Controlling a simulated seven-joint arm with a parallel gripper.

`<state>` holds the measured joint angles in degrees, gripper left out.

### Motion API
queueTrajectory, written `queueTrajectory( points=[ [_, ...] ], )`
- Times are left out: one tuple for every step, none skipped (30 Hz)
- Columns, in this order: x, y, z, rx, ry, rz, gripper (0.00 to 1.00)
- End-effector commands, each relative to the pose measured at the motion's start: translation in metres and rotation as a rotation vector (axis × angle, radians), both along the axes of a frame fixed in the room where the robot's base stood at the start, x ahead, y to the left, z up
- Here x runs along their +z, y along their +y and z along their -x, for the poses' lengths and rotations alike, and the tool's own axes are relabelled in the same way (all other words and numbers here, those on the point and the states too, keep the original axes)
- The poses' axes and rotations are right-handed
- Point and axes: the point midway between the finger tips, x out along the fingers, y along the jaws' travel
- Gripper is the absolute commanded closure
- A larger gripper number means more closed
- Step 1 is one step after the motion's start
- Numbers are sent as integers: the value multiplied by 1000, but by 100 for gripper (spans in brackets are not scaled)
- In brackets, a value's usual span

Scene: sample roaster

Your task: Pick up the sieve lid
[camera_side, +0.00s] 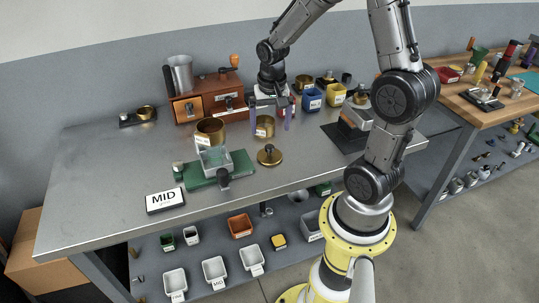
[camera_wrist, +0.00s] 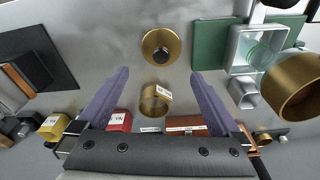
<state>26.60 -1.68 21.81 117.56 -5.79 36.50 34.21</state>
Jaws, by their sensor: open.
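The sieve lid, a round brass disc with a dark knob (camera_side: 269,156), lies flat on the metal bench, in front of a small labelled brass cup (camera_side: 264,132). In the wrist view the lid (camera_wrist: 149,52) is at top centre, beyond my fingertips. My gripper (camera_side: 270,122) is open and empty, its two purple fingers pointing down above the bench, behind the lid. In the wrist view my gripper (camera_wrist: 159,74) has its fingers wide apart, with the brass cup (camera_wrist: 150,105) seen between them. The lid is fully visible and untouched.
A wooden drawer box (camera_side: 207,99) and blue (camera_side: 311,99) and yellow (camera_side: 336,95) bins stand at the back.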

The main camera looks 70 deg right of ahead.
Motion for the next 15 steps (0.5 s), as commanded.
queueTrajectory(
  points=[
    [-11, 0, 1, 0, 5, -3, 0],
    [-16, -1, 1, -1, 6, -3, 0],
    [-22, -1, 0, 0, 6, -3, 0],
    [-26, -2, -1, 0, 4, -2, 0],
    [-30, -2, -1, 0, 3, -1, 0],
    [-34, -3, -1, 1, 2, -1, 0],
    [-37, -3, -2, 1, 2, -1, 0],
    [-39, -3, -2, 1, 2, -1, 0],
    [-40, -3, -2, 1, 1, 0, 0],
    [-41, -4, -2, 2, 0, 0, 0],
    [-43, -4, -2, 2, 0, 0, 0],
    [-46, -3, -2, 2, 2, 0, 0],
    [-49, -3, -2, 2, 2, -1, 0],
    [-52, -3, -2, 2, 2, -1, 0],
    [-58, -3, -2, 1, 4, -2, 0]
  ],
)
